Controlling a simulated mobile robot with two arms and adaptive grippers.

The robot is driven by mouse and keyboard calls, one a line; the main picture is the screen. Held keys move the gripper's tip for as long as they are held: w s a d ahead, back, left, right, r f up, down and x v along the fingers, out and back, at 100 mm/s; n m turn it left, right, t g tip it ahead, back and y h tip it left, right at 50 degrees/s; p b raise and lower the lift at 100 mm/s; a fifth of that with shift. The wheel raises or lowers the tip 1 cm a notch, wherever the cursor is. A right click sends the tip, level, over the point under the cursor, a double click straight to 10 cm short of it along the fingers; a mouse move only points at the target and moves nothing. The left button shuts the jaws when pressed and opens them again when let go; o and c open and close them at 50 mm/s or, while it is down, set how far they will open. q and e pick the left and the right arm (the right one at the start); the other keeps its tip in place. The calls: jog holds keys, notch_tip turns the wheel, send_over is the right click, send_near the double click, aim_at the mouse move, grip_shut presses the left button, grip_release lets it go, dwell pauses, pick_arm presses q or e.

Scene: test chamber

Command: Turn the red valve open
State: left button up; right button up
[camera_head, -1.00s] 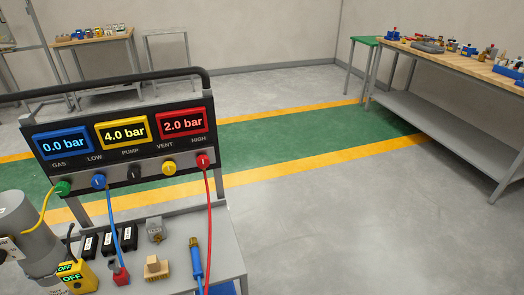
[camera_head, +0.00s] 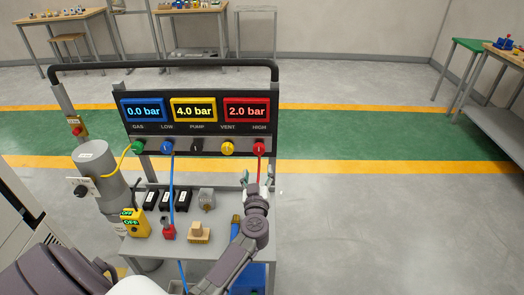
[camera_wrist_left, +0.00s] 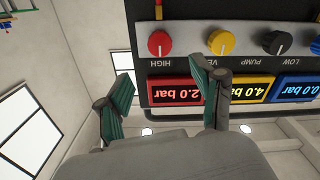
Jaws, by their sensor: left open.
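The red valve knob (camera_head: 259,148), labelled HIGH, is at the right end of a row of knobs under the gauge panel (camera_head: 200,93). In the left wrist view, where the panel appears upside down, the red knob (camera_wrist_left: 160,43) is just beyond the gap between my fingers. My left gripper (camera_head: 258,183) is open and empty, a little below the red knob in the head view. In the left wrist view its two green-padded fingers (camera_wrist_left: 165,82) stand wide apart and do not touch the knob. The gauge above HIGH reads 2.0 bar. My right gripper is not in view.
A yellow knob (camera_head: 228,149) sits beside the red one, then black, blue and green knobs. A red hose (camera_head: 258,167) hangs below the red knob.

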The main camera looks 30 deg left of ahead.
aim_at(259, 151)
pick_arm(q)
jog(key=b+x, duration=0.2)
jog(key=x, duration=0.8)
jog(key=shift+w+f, duration=0.1)
jog(key=shift+x, duration=0.75)
jog(key=shift+c, duration=0.3)
jog(key=c, duration=1.1)
